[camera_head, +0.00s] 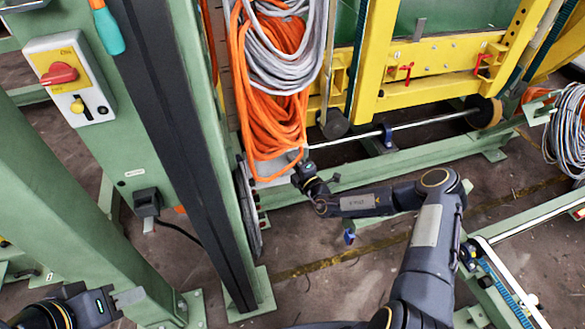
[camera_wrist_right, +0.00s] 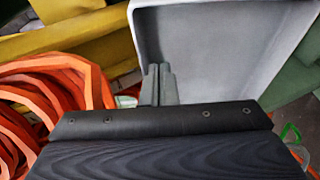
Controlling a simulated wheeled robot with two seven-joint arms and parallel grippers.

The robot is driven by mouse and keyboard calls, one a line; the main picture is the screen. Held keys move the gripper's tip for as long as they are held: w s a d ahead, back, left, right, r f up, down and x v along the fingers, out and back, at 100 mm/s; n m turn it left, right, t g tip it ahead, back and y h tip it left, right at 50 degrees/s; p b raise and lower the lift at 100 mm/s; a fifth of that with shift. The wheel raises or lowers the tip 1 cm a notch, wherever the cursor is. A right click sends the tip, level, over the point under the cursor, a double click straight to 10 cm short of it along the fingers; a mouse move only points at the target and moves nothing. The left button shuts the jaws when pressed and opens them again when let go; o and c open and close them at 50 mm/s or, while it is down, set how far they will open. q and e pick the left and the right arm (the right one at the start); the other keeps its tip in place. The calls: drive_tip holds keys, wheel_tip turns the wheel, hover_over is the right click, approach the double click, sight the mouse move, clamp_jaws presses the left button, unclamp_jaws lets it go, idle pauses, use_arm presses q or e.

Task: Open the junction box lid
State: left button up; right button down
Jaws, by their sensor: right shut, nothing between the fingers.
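The grey junction box (camera_head: 272,180) is low behind the orange cable in the head view, mostly hidden by cable and my gripper. In the right wrist view a large grey box-like part (camera_wrist_right: 225,45) with a raised rim fills the upper right. I cannot tell whether this is the lid or the box body. My right gripper (camera_head: 298,158) is beside the box. Its fingers (camera_wrist_right: 159,80) are shut and empty, overlapping the part's lower left edge; contact is unclear. My left gripper (camera_head: 130,297) is at the lower left, far from the box; its jaw opening is unclear.
Orange cable (camera_head: 270,120) and grey cable (camera_head: 285,45) hang close above the box; orange coils (camera_wrist_right: 60,90) crowd the left of the wrist view. A green post (camera_head: 205,180) stands between my grippers. A control panel (camera_head: 70,78) with a red switch is at upper left.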

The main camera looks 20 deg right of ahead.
drive_tip(key=s+a+r+n+g+y+p, duration=0.1)
drive_tip(key=s+a+r+n+g+y, duration=0.3)
drive_tip(key=s+r+n, duration=0.5)
drive_tip(key=s+a+r+n+g+y+p, duration=0.1)
drive_tip(key=s+a+r+n+g+y, duration=0.3)
drive_tip(key=s+r+n, duration=0.6)
drive_tip(key=s+a+r+n+g+y+p, duration=0.1)
drive_tip(key=s+a+r+n+g+y, duration=0.4)
drive_tip(key=r+n, duration=0.45)
drive_tip(key=s+d+n+g+h, duration=0.3)
drive_tip(key=s+n+h, duration=0.3)
drive_tip(key=s+n, duration=0.65)
drive_tip(key=s+d+n+t+h, duration=0.55)
drive_tip(key=d+n+h, duration=0.3)
drive_tip(key=d, duration=0.25)
wheel_tip(320, 180, up, 15)
drive_tip(key=g+p, duration=0.1)
drive_tip(key=p, duration=1.4)
drive_tip(key=shift+s+y+p, duration=0.4)
drive_tip(key=shift+y, duration=0.05)
drive_tip(key=shift+f, duration=0.15)
